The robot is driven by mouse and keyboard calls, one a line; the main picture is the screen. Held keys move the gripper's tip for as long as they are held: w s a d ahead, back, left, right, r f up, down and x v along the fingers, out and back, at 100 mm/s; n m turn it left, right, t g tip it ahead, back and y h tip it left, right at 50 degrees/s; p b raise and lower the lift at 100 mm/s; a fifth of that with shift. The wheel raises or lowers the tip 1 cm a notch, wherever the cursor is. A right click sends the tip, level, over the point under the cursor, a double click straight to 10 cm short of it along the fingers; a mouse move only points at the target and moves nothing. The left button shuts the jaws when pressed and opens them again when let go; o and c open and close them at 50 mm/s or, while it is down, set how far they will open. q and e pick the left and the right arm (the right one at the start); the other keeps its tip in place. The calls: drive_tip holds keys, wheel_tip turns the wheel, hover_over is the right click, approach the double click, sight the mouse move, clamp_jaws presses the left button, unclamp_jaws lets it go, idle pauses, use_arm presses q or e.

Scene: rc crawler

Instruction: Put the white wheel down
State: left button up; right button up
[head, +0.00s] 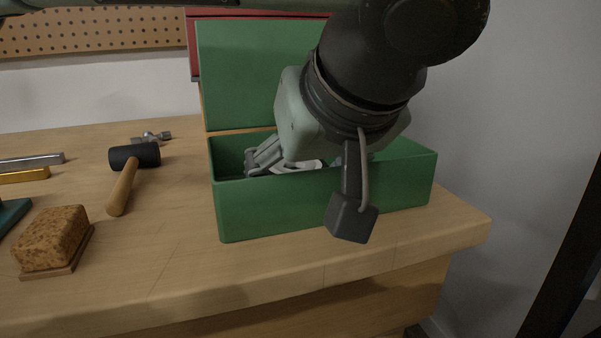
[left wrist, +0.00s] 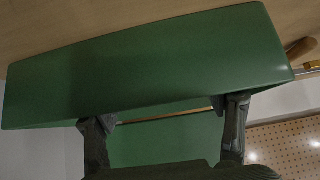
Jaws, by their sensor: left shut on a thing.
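The green box (head: 325,203) stands open on the workbench. My left gripper (head: 290,164) reaches down into it, with one grey finger showing inside the box at the left. A white piece, by its look the white wheel (head: 299,166), shows at the gripper just above the box's front rim. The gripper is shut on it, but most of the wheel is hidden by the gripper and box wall. In the left wrist view the two fingers (left wrist: 165,120) pass behind the green box wall (left wrist: 150,65), and the wheel cannot be seen. I cannot tell whether it touches the box floor. My right gripper is not in view.
A green panel (head: 256,75) stands upright behind the box. A mallet (head: 123,185), a brown block (head: 53,238) and metal bars (head: 30,162) lie to the left. The bench (head: 165,240) is clear between mallet and box; its edge is close in front.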

use_arm(q)
drive_tip(key=o, duration=1.2)
drive_tip(key=shift+c, duration=0.2)
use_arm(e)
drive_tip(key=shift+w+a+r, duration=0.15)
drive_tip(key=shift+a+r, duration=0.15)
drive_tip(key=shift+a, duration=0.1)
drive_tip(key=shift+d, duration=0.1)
use_arm(q)
drive_tip(key=shift+r, duration=0.1)
drive_tip(key=v, duration=0.7)
drive_tip(key=shift+s+r, duration=0.2)
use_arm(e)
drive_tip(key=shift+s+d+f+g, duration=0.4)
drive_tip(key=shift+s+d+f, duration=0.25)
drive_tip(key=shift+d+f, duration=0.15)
